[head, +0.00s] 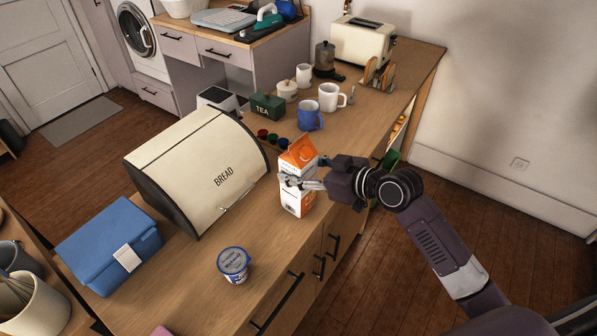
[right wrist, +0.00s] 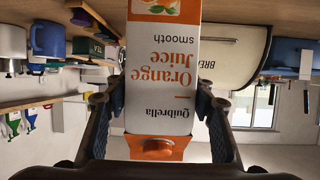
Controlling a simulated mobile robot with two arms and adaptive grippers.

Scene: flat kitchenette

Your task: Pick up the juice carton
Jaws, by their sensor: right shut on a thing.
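The juice carton (head: 299,155) is white and orange and stands upright at the counter's front edge, to the right of the bread box. My right gripper (head: 303,183) reaches in from the right and is shut on the carton's middle. In the right wrist view the carton (right wrist: 162,55), printed "Orange Juice smooth", appears upside down between the two fingers of the gripper (right wrist: 158,108). I cannot tell whether the carton's base touches the counter. My left gripper is not in view.
The cream bread box (head: 190,165) stands close left of the carton. A blue mug (head: 310,118), a white mug (head: 331,97) and a green tea tin (head: 267,106) stand behind. A yogurt cup (head: 234,264) and a blue box (head: 108,243) are nearer. Floor lies open at right.

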